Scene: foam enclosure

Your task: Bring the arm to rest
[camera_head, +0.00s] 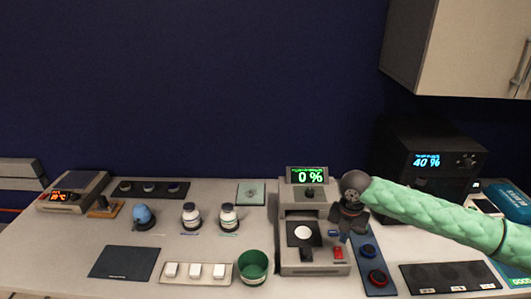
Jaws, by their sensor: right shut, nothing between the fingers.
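My right arm (440,211), in a green quilted sleeve, comes in from the right edge. My right gripper (343,235) points down over the right side of the grey device (316,269) with the green "0 %" display. It is shut and empty. It partly hides the device's right edge and the blue pad behind it. Whether the fingertips touch the device cannot be told. My left gripper is not in view.
A blue pad with round knobs (377,278) lies right of the device. A green cup (253,267), white-lidded bottles (191,216) and a white-block tray (195,272) stand left. A black box (420,145) reading "40 %" stands behind my arm, below a wall cabinet (455,50).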

